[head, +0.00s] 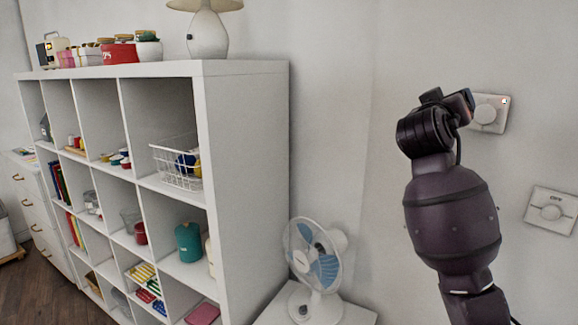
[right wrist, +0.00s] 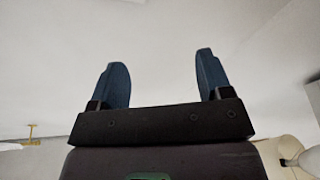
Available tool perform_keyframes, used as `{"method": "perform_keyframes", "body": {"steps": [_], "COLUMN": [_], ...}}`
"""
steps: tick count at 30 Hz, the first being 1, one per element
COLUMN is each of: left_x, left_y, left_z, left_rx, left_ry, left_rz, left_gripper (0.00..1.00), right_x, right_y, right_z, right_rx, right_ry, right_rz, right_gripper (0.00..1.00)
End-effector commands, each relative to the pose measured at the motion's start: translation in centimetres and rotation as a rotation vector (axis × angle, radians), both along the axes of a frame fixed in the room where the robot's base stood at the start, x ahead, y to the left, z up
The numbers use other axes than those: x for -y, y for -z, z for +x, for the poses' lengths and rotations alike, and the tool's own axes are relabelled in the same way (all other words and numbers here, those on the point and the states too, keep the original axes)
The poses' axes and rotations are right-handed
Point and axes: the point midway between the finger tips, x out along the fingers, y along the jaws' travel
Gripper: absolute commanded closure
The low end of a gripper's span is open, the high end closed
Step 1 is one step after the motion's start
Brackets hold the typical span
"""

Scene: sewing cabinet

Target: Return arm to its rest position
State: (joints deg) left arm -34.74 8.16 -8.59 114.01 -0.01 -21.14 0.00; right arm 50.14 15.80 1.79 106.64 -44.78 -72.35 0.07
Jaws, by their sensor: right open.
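My right arm rises at the right of the head view, with its right gripper (head: 462,103) raised in front of the wall. In the right wrist view the two blue fingers of this gripper (right wrist: 162,82) stand wide apart with nothing between them. My left gripper is not in view.
A white cubby shelf (head: 245,69) with baskets, jars and spools fills the left. A lamp (head: 207,34) stands on its top. A white and blue fan (head: 316,262) stands on a low white surface (head: 351,314) between the shelf and my arm. Bare wall lies above it.

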Motion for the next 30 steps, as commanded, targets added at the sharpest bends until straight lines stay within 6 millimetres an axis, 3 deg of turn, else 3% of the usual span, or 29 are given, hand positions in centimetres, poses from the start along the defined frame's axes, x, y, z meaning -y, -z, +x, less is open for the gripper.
{"method": "perform_keyframes", "body": {"steps": [5, 11, 14, 20, 26, 30], "left_x": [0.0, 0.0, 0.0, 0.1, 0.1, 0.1], "left_y": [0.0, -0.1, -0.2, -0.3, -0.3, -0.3], "left_z": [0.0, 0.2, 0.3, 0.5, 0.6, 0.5], "left_rx": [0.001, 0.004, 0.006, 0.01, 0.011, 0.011], "left_ry": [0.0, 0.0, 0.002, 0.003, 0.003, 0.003], "left_rz": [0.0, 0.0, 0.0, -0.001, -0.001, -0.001], "left_gripper": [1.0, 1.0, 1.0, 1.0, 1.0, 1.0], "right_x": [-3.2, -5.9, -7.0, -8.4, -8.8, -8.6], "right_y": [-0.4, 4.2, 7.7, 17.0, 26.6, 33.0], "right_z": [1.2, 2.1, 2.1, 0.7, -2.6, -5.9], "right_rx": [0.071, 0.085, 0.077, 0.037, -0.017, -0.064], "right_ry": [-0.194, -0.397, -0.486, -0.649, -0.754, -0.79], "right_rz": [-0.053, -0.074, -0.065, 0.005, 0.119, 0.212], "right_gripper": [0.28, 0.28, 0.28, 0.28, 0.28, 0.28]}}
